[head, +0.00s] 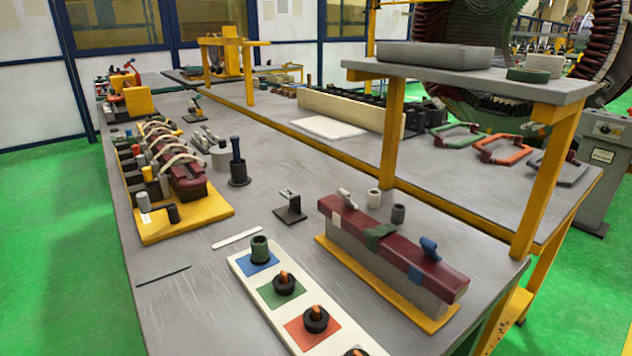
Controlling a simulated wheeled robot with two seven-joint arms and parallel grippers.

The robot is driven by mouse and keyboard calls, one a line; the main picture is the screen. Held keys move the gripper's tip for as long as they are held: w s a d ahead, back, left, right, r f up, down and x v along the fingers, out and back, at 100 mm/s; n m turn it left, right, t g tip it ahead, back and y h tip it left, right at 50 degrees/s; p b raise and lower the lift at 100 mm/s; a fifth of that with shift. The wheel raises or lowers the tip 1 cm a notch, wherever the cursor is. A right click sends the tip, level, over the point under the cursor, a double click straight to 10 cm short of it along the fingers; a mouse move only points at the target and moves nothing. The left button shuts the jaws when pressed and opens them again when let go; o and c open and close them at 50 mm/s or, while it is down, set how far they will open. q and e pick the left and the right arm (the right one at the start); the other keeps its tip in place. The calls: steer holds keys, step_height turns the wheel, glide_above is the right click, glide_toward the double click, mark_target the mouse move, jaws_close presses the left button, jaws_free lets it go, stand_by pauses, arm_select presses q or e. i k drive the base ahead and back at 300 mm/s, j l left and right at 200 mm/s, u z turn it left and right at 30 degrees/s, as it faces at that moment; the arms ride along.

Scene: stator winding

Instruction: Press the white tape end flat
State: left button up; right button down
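A dark red wrapped bar (357,220) lies on a grey block with a yellow base (335,248), at the right front of the near table. Near its left end is a white band with a pale, whitish tape end (347,198) that sticks up from the top of the bar. A green band (380,235) lies flat around the middle. A blue tape end (430,247) sticks up near the right end, above a blue band (416,273). Neither of my grippers is in view.
A white board (243,263) with coloured squares holds tape rolls in front of the bar. A small dark stand (290,207) and two small cups (374,198) are behind it. A shelf post (538,190) rises at the right. The table's left front is mostly clear.

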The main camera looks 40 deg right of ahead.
mark_target(346, 200)
steer(key=k+j+z, duration=0.1)
steer(key=z, duration=1.65)
